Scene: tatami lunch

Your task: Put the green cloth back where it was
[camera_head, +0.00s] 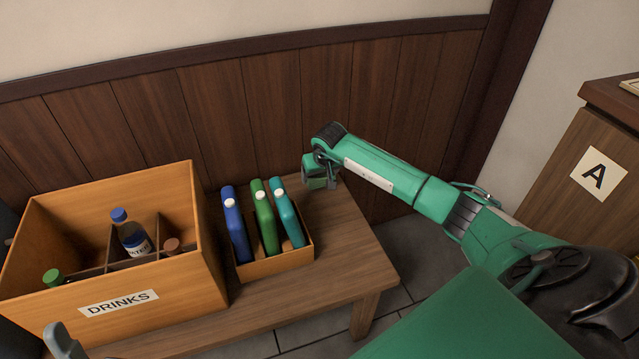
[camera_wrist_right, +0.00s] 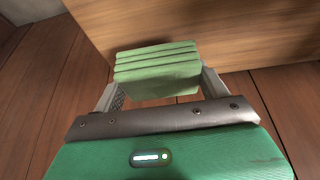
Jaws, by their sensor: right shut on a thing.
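The green cloth (camera_wrist_right: 158,72) is a folded, layered bundle between the two fingers of my right gripper (camera_wrist_right: 160,88) in the right wrist view. The gripper is shut on it. In the head view my right gripper (camera_head: 320,182) is over the back right part of the wooden bench (camera_head: 350,240), right of the bottle box. The cloth cannot be clearly told from the green gripper there. In the wrist view a light wooden surface lies just beyond the cloth; whether they touch is unclear. A grey part at the lower left, probably my left gripper (camera_head: 62,341), is mostly cut off.
A wooden DRINKS crate (camera_head: 205,270) with divided compartments and several bottles stands on the bench's left. Beside it, a small box (camera_head: 275,264) holds blue, green and teal bottles. The bench's right end is bare. A cabinet marked A (camera_head: 560,190) stands right. Dark panelling backs the bench.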

